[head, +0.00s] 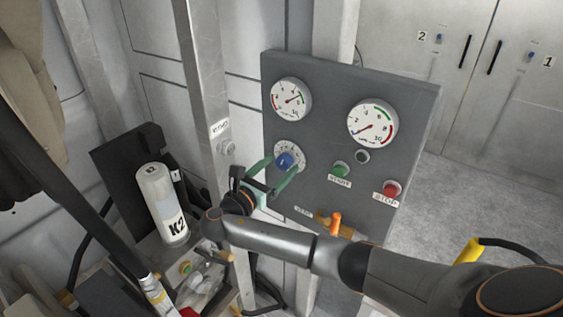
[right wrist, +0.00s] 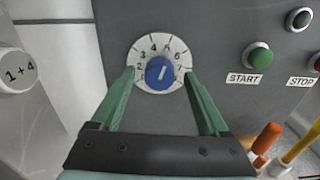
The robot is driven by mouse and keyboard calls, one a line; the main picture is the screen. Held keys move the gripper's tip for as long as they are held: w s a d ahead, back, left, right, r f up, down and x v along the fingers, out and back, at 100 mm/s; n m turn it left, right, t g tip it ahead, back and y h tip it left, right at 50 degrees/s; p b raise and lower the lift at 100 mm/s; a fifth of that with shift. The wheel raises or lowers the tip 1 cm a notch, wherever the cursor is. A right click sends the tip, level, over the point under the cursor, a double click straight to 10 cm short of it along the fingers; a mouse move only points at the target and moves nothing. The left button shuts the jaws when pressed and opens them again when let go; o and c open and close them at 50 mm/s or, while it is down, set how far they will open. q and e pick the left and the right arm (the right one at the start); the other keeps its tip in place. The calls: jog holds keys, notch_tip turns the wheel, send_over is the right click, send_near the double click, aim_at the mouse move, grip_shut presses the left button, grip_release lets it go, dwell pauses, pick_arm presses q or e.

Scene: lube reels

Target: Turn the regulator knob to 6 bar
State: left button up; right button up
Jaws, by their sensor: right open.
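The blue regulator knob (head: 285,160) sits on a white numbered dial (right wrist: 138,82) on the grey panel. It also shows in the right wrist view (right wrist: 160,72), its white mark pointing up and slightly right, between the 4 and the 6. My right gripper (head: 272,172) is open, its green fingers on either side of the knob; it also shows in the right wrist view (right wrist: 159,74). Small gaps seem to separate the fingertips from the knob; I cannot tell whether they touch the dial. The left gauge (head: 291,99) has its needle toward the upper right. My left gripper is not in view.
The panel (head: 330,95) also carries a right gauge (head: 371,124), a green START button (head: 341,170), a red STOP button (head: 391,189) and an orange-handled valve (head: 336,222). A metal post (head: 205,80) stands left of the panel. A white K2 cylinder (head: 161,200) stands at lower left.

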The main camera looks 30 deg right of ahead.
jog(key=shift+x, duration=0.95)
grip_shut()
